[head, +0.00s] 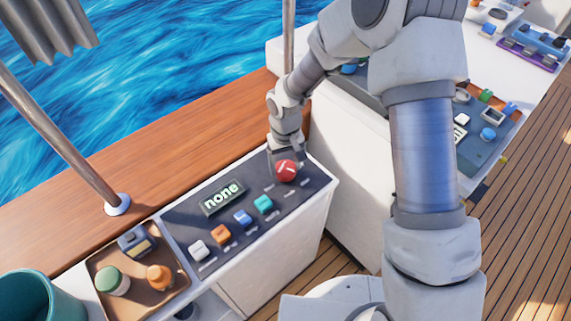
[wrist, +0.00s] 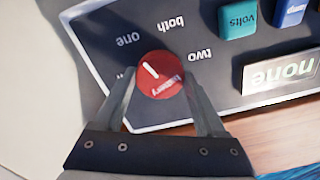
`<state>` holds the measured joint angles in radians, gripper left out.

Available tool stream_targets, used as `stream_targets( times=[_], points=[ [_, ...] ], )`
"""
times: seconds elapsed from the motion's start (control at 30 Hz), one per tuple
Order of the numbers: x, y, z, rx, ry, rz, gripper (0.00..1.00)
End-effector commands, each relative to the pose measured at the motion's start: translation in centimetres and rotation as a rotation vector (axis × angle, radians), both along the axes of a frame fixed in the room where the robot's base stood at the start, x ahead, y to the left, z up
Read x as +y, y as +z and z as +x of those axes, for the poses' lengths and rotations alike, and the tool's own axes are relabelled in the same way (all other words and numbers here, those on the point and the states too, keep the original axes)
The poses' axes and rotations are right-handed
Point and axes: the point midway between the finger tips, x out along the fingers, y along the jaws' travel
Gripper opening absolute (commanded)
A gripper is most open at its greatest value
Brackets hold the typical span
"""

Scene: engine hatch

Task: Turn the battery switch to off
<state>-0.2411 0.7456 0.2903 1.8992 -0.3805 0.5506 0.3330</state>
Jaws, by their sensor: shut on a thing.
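In the wrist view the labels "one", "both" and "two" appear upside down around the knob. The pointer slants up-left, roughly toward "one". Another label at the knob's left is mostly hidden by the left finger.
A display (head: 222,197) on the panel reads "none". Teal (head: 263,204), blue (head: 242,217), orange (head: 220,234) and white (head: 199,250) switches line the panel. A brown tray (head: 178,283) holds small items at the near left. A metal post (head: 289,35) rises behind my gripper.

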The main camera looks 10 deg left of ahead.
Motion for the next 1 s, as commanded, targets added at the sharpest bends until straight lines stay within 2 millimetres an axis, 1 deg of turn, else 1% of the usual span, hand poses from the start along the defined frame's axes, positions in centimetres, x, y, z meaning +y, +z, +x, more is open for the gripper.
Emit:
stream_targets(
  times=[0.7,1.0],
  points=[
    [0.01,0.13,0.0,0.0,0.682,0.001,0.18],
    [0.02,0.16,0.01,0.0,0.942,0.0,0.18]
  ],
)
